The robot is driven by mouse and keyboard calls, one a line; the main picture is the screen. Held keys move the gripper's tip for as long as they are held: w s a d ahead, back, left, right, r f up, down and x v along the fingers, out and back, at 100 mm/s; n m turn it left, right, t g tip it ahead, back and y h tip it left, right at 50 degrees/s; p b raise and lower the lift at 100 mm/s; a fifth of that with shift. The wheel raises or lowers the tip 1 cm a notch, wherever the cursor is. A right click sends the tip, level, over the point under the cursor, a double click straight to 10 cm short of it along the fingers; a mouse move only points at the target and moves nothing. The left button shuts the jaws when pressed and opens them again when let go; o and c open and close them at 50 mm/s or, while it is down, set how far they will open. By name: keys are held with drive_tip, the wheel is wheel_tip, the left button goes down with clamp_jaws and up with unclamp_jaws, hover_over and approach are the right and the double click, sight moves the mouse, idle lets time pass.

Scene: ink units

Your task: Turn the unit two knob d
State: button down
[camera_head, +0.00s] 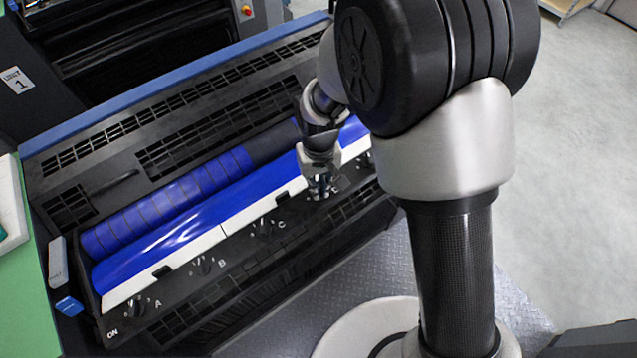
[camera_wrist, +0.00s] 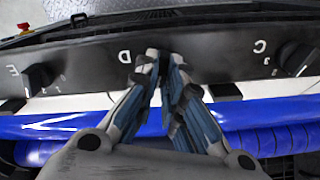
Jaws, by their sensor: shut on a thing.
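The unit two panel carries a row of black knobs. Knob d sits beside the printed letter D (camera_wrist: 124,56) in the wrist view and is mostly hidden between my fingers, so I cannot tell which way it points. My gripper (camera_wrist: 166,68) reaches down to the panel there and is shut on knob d. In the head view my gripper (camera_head: 320,188) is at the panel, right of knob C (camera_head: 264,228), and covers knob d.
Knob B (camera_head: 205,265) and knob A (camera_head: 137,306) lie further left. Knob E (camera_wrist: 38,78) shows left of my gripper in the wrist view. The blue ink roller (camera_head: 190,242) and white strip run close along the knob row.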

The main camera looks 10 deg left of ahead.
drive_tip(key=m, duration=0.5)
drive_tip(key=shift+w+m, duration=0.1)
drive_tip(key=shift+m, duration=0.2)
drive_tip(key=m, duration=0.5)
drive_tip(key=shift+d+m, duration=0.15)
drive_tip(key=shift+m, duration=0.15)
drive_tip(key=c, duration=1.7)
unclamp_jaws()
wheel_tip(320, 180, up, 12)
drive_tip(key=shift+d, duration=0.1)
